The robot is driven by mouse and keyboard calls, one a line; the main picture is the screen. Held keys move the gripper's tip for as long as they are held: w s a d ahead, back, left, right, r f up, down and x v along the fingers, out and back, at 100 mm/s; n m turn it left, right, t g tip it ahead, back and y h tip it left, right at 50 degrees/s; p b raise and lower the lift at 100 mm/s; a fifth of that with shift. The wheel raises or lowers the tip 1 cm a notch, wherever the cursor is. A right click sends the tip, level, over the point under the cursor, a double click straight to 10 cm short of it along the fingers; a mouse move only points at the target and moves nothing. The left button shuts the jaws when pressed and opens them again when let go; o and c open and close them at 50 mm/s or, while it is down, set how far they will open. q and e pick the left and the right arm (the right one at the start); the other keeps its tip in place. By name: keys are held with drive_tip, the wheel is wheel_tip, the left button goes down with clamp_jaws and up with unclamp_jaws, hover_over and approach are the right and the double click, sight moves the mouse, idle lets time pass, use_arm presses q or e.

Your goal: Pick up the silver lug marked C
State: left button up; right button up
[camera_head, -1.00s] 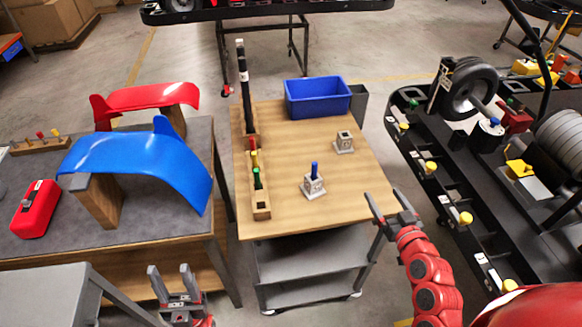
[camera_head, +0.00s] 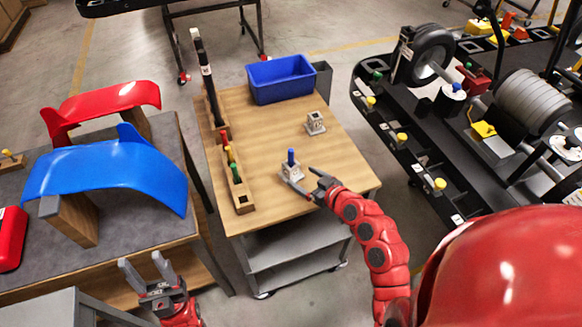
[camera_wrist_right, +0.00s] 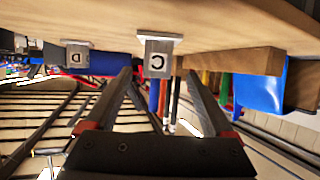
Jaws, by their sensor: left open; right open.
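The silver lug marked C (camera_head: 291,174) stands on the wooden cart top with a blue peg upright in it. In the right wrist view, which is upside down, the C face of the lug (camera_wrist_right: 157,60) shows ahead between the fingers. My right gripper (camera_head: 304,186) is open, just in front of the lug; I cannot tell whether it touches. The right wrist view shows its spread fingers (camera_wrist_right: 159,82). My left gripper (camera_head: 145,266) is open and empty at the lower left, away from the cart top.
A second silver lug (camera_head: 315,124), marked D in the right wrist view (camera_wrist_right: 77,56), stands farther back. A blue bin (camera_head: 281,80) sits at the cart's back. A wooden peg rack (camera_head: 243,196) lies along its left side. A black kart frame (camera_head: 420,150) stands to the right.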

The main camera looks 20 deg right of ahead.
sight(296, 171)
drive_tip(key=shift+x, duration=1.2)
drive_tip(key=shift+w+a+p, duration=0.1)
drive_tip(key=shift+w+p, duration=0.3)
drive_tip(key=shift+p, duration=0.2)
drive_tip(key=p+x, duration=0.1)
drive_tip(key=x, duration=0.3)
drive_tip(key=shift+r+p, duration=0.1)
drive_tip(key=shift+p, duration=0.3)
drive_tip(key=shift+w+f, duration=0.2)
drive_tip(key=shift+f, duration=0.1)
clamp_jaws()
